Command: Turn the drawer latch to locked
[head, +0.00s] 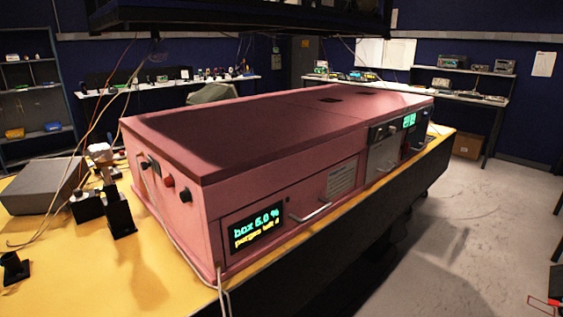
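The pink foam enclosure (270,190) sits on a yellow table. Its long front face carries a drawer front with a pale bar handle (311,213). A small dark round fitting (287,199) shows above and left of that handle; I cannot tell whether it is the drawer latch or which way it is turned. Farther right are a grey panel (381,158) with its own handle and a dark strip with a knob (392,130). Neither of my grippers is in view.
The near end face has a red button (168,181). Black blocks (119,213) and a grey box (42,186) stand on the yellow table (150,270). The floor at right is mostly clear.

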